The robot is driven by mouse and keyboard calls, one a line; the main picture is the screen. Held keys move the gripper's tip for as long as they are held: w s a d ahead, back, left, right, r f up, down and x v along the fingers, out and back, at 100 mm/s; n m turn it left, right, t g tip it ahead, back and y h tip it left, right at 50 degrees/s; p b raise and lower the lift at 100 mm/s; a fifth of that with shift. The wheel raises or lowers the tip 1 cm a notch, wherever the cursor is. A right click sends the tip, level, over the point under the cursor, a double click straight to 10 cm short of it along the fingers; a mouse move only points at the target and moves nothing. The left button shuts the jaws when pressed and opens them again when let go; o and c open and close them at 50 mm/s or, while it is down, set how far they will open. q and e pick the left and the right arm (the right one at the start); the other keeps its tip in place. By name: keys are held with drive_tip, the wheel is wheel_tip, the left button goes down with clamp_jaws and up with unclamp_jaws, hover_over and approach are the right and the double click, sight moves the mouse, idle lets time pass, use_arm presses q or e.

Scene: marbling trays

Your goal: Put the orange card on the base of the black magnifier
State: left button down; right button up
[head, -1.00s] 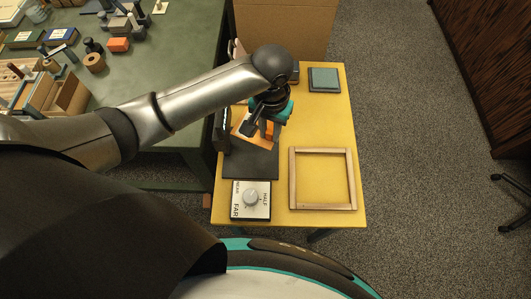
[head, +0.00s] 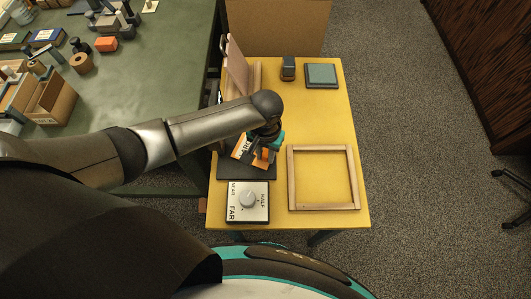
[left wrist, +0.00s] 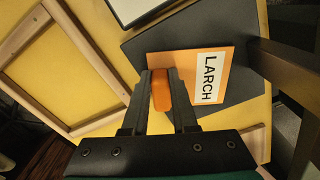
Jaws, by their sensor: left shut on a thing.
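The orange card (head: 239,148) has a white label that reads LARCH in the left wrist view (left wrist: 228,82). My left gripper (left wrist: 160,78) is shut on the card's orange grip block, which stands between the fingers. In the head view the gripper (head: 265,150) is over the dark flat base (head: 262,173) of the black magnifier. The base also shows under the card in the left wrist view (left wrist: 135,50). The card lies over the base; I cannot tell whether it touches. My arm hides most of the magnifier's upper part. My right gripper is not in view.
A dial box (head: 248,211) sits just in front of the base on the yellow table (head: 330,228). A wooden frame (head: 324,207) lies to the right. A green table (head: 150,60) is at left.

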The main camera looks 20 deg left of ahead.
use_arm(q)
drive_tip(key=c, duration=0.7)
unclamp_jaws()
drive_tip(key=shift+f, duration=0.1)
wheel_tip(320, 180, up, 12)
drive_tip(key=p, duration=0.3)
drive_tip(key=shift+r+p, duration=0.2)
drive_tip(key=shift+p, duration=0.2)
